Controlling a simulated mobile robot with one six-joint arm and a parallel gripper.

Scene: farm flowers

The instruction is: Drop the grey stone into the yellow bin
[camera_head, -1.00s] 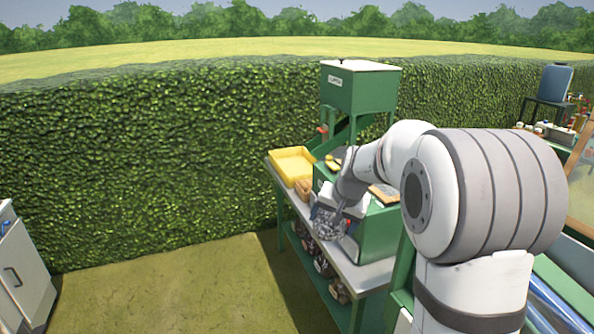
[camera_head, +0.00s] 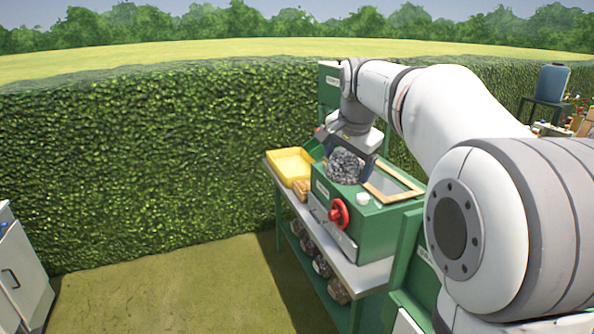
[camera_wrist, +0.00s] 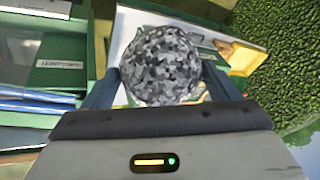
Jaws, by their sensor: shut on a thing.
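The grey stone (camera_head: 345,166) is a round, speckled lump held in my gripper (camera_head: 350,160). In the wrist view the stone (camera_wrist: 161,66) sits between the two dark fingers of my gripper (camera_wrist: 158,88). In the head view it hangs over the green machine on the bench, to the right of the yellow bin. The yellow bin (camera_head: 291,152) is a shallow tray on the far left end of the bench. Its visible inside looks empty.
The green machine (camera_head: 345,243) with a red handwheel (camera_head: 339,213) stands on the bench. A wooden frame (camera_head: 382,190) and a small white cap (camera_head: 363,198) are on its top. Brown items (camera_head: 301,188) sit beside the bin.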

